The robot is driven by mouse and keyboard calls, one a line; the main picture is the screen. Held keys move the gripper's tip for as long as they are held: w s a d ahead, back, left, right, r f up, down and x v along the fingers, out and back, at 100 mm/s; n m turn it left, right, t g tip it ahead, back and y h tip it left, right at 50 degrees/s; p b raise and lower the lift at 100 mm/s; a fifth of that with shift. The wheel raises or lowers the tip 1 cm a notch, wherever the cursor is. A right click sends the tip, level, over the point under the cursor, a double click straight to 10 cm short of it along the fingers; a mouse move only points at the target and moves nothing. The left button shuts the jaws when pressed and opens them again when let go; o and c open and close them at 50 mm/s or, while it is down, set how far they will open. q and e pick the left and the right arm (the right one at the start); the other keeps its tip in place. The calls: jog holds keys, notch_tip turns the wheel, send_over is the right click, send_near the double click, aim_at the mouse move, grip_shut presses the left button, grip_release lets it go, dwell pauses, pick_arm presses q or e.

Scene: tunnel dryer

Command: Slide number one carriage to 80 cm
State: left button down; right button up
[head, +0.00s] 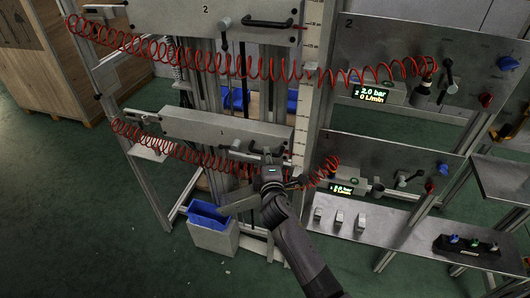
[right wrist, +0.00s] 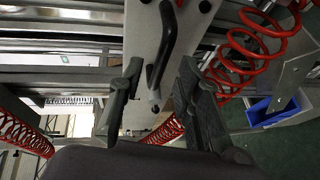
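The number one carriage (head: 225,133) is the lower grey plate marked 1, below the plate marked 2 (head: 160,10). A vertical scale (head: 303,130) stands at its right end; its figures are too small to read. My right gripper (head: 273,178) is at the carriage's lower right. In the right wrist view a black bar handle (right wrist: 167,45) on the pale plate (right wrist: 142,40) lies between the two spread fingers of my right gripper (right wrist: 160,85). The fingers appear apart from the handle. My left gripper is not in view.
Red coiled hoses (head: 270,68) hang across both carriages. Right of the scale are panels with green displays (head: 340,190), valves and a shelf (head: 375,222) with small blocks. A grey bin with a blue container (head: 208,215) stands below. A wooden crate (head: 50,60) is at left.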

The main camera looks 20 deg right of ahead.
jog(key=shift+x, duration=1.95)
jog(key=shift+c, duration=0.2)
grip_shut()
jog(key=shift+f, duration=0.1)
